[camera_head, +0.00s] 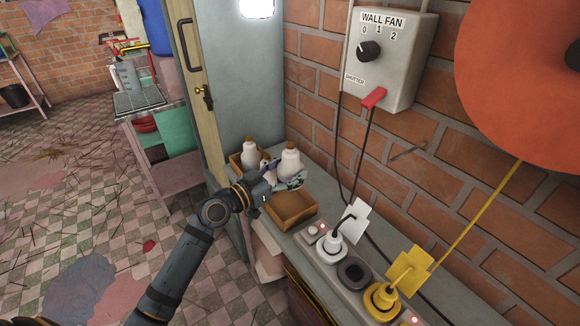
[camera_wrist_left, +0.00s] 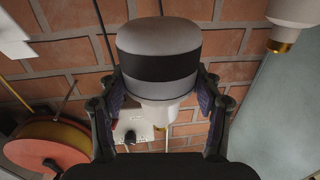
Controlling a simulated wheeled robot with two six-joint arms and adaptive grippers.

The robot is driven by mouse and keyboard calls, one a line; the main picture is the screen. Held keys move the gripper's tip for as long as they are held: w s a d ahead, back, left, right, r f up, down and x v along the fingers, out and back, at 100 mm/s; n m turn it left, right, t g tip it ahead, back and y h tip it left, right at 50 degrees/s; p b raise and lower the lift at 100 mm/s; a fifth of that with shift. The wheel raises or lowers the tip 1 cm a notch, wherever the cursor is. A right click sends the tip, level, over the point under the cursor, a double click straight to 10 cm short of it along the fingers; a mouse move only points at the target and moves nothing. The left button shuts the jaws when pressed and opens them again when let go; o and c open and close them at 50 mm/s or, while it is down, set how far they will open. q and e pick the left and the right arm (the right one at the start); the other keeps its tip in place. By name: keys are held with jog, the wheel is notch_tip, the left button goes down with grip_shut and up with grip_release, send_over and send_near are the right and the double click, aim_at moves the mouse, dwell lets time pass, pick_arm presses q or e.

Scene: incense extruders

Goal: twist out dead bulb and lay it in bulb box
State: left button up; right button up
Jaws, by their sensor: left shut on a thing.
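My left gripper (camera_head: 292,182) is shut on a white bulb (camera_head: 289,163) with its brass end up in the head view. The left wrist view shows the same bulb (camera_wrist_left: 158,50) between the two fingers, with a dark band around its grey-white body. An open brown box (camera_head: 312,211) stands on the counter just in front of the gripper and looks empty. Another brown box (camera_head: 236,158) with white bulbs (camera_head: 250,153) stands behind the gripper, partly hidden. My right gripper is not in view.
The counter (camera_head: 262,219) runs along the brick wall. A row of sockets with a white plug (camera_head: 332,242) and a yellow plug (camera_head: 382,297) lies right of the empty box. A grey cabinet stands behind.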

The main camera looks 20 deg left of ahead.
pick_arm(q)
notch_tip(320, 180, down, 4)
jog(key=shift+r+b, duration=0.15)
jog(key=shift+b, duration=0.95)
notch_tip(320, 180, down, 3)
jog(key=shift+b, duration=1.1)
jog(key=shift+f, duration=0.35)
jog(key=shift+f+b, duration=1)
jog(key=shift+f, duration=0.05)
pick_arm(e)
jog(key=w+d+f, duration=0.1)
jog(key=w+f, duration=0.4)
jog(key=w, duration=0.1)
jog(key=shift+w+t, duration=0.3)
pick_arm(q)
jog(key=o, duration=1.1)
jog(key=shift+s, duration=0.1)
jog(key=v, duration=0.7)
jog(key=shift+s+a, duration=0.1)
jog(key=shift+a, duration=0.05)
